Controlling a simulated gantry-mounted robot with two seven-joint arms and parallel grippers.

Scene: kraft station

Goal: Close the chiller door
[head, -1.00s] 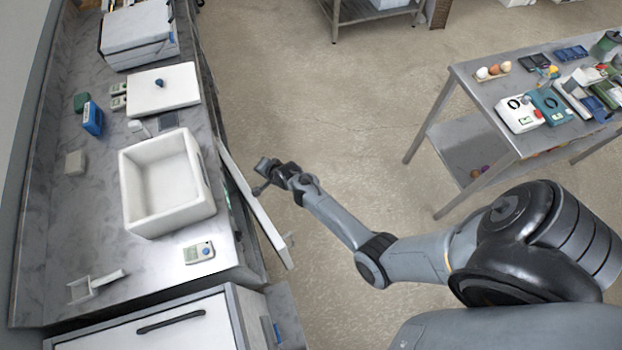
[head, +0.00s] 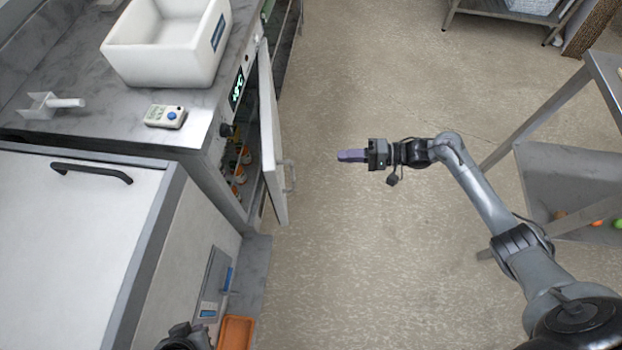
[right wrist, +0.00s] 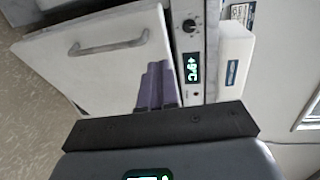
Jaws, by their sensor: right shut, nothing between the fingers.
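The chiller door (head: 272,130) is a white panel under the counter in the head view. It stands ajar, its free edge and metal handle (head: 290,177) out toward the floor. Several jars with orange parts (head: 240,165) show inside through the gap. My right gripper (head: 345,156), with purple fingers, is shut and empty. It is in the air to the right of the handle, apart from the door and pointing at it. In the right wrist view, the door (right wrist: 120,75) and its handle (right wrist: 108,42) lie beyond the fingers (right wrist: 156,80). A dark part at the bottom edge may be my left gripper (head: 185,338).
A white bin (head: 165,50) and a small meter (head: 165,116) sit on the counter above. A metal table (head: 560,115) stands at right. The floor between is clear.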

